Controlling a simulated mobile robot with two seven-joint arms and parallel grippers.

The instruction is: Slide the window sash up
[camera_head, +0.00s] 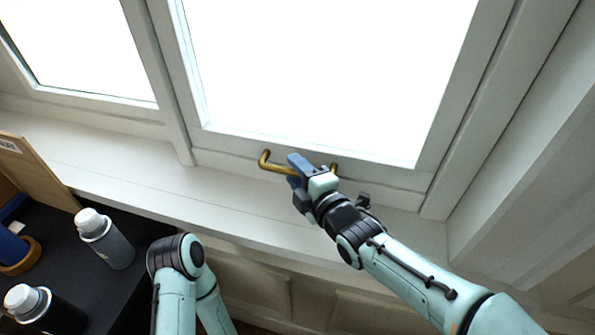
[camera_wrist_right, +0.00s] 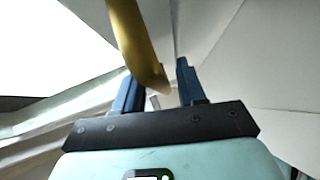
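The window sash (camera_head: 390,172) is a white frame around a bright pane, with a brass bar handle (camera_head: 272,166) on its bottom rail. My right gripper (camera_head: 296,172) is at the handle and hides the middle of its bar. In the right wrist view the brass handle (camera_wrist_right: 138,45) runs down to the space between the two blue fingers (camera_wrist_right: 158,90). The fingers are apart, and a gap shows between the handle and the right-hand finger. Contact with the other finger cannot be made out. My left arm shows at the bottom, its gripper out of view.
A white sill (camera_head: 130,180) runs below the window. At the lower left, a dark surface (camera_head: 130,285) holds a grey bottle with a white cap (camera_head: 106,240), another capped bottle (camera_head: 45,310) and a blue item (camera_head: 10,245). A wooden board (camera_head: 35,170) stands behind them.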

